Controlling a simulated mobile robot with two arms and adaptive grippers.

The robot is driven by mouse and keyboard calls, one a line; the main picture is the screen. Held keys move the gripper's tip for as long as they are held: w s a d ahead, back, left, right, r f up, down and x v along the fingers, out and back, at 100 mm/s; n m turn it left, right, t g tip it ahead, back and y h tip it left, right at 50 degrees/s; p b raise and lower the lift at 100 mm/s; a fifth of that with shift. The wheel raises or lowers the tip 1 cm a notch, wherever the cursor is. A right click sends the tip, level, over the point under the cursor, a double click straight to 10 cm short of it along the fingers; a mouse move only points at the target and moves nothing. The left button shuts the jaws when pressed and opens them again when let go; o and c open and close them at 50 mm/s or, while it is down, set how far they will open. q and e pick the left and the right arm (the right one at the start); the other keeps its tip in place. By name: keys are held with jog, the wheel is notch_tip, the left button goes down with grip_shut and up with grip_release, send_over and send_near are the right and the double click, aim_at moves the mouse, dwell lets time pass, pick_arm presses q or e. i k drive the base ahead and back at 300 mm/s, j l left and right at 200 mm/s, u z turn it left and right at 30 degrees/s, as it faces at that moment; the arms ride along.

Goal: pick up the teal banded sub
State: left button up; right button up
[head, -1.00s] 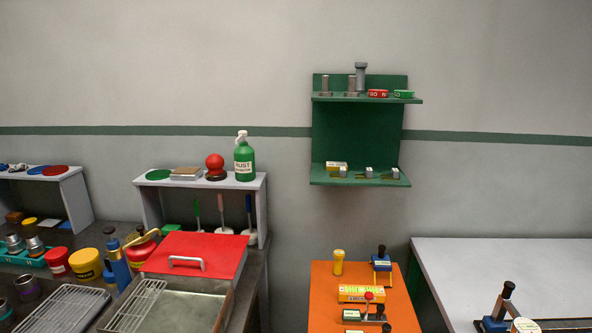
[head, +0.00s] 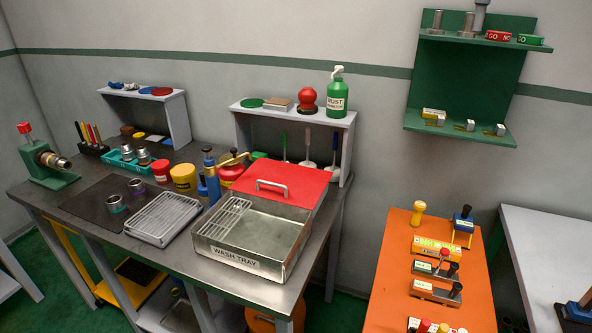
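A short metal sub with a teal band (head: 116,204) stands on the dark mat (head: 88,203) at the left of the metal workbench. A similar sub with a purple band (head: 137,187) stands just behind it and to the right. Neither of my grippers shows in the head view.
A wire rack (head: 163,219) and a wash tray (head: 250,240) with a red lid (head: 290,184) stand right of the mat. Behind are a teal tray (head: 118,163), a red tub (head: 162,170) and a yellow tub (head: 183,178). A green vise (head: 48,178) holds a pipe at far left.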

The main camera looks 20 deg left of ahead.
aim_at(116, 205)
jog(key=u, duration=1.7)
jog(key=i+j, duration=0.1)
